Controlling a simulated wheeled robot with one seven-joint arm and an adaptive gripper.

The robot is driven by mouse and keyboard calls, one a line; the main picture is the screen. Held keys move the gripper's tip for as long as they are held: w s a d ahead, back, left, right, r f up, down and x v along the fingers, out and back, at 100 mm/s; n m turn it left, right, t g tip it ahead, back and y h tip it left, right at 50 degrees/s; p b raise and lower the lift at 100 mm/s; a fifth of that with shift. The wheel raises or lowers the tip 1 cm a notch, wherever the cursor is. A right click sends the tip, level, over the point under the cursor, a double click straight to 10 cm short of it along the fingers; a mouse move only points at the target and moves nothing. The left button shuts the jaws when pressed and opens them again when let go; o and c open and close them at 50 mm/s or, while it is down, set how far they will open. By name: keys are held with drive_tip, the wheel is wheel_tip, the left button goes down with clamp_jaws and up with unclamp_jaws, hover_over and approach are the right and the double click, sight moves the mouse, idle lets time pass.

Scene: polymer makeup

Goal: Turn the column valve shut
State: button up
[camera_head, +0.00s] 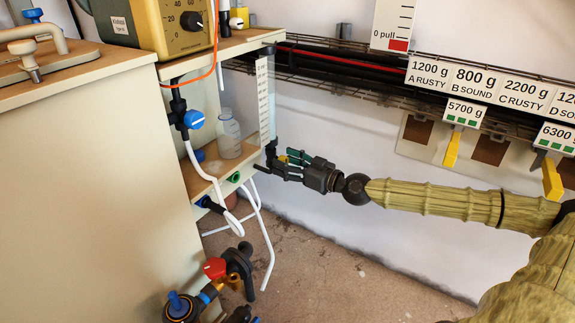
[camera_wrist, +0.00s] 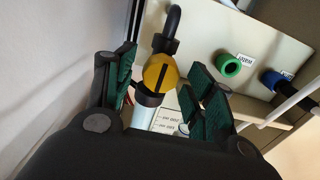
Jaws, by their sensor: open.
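The column valve's yellow knob (camera_wrist: 169,73) sits between my fingers in the wrist view. A dark bar crosses its face, running roughly in line with the pale tube (camera_wrist: 142,116) beside it. In the head view the knob is mostly hidden by my gripper (camera_head: 281,164), at the foot of the clear column (camera_head: 264,98). My gripper is open, with green-padded fingers on either side of the knob in the wrist view (camera_wrist: 159,76). I cannot tell whether either finger touches it. A black hooked pipe (camera_wrist: 172,22) extends beyond the knob.
A green port (camera_wrist: 229,65) and a blue port (camera_wrist: 275,80) are on the panel to the right. A clear bottle (camera_head: 229,134) stands on the shelf (camera_head: 214,170) beside the column. Wire trays (camera_head: 330,75) with cables run along the wall.

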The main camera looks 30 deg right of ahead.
drive_tip(key=shift+w, duration=0.1)
drive_tip(key=c, duration=1)
drive_tip(key=shift+f, duration=0.1)
drive_tip(key=m+b, duration=0.2)
drive_tip(key=m, duration=0.1)
drive_tip(key=shift+f+m, duration=0.1)
drive_tip(key=shift+m, duration=0.2)
drive_tip(key=m+b, duration=0.3)
drive_tip(key=m, duration=0.7)
drive_tip(key=shift+d+b, duration=0.2)
drive_tip(key=shift+b, duration=0.2)
drive_tip(key=shift+w+m+b, duration=0.1)
drive_tip(key=shift+m+b, duration=0.35)
drive_tip(key=shift+m, duration=1.65)
drive_tip(key=shift+d, duration=0.1)
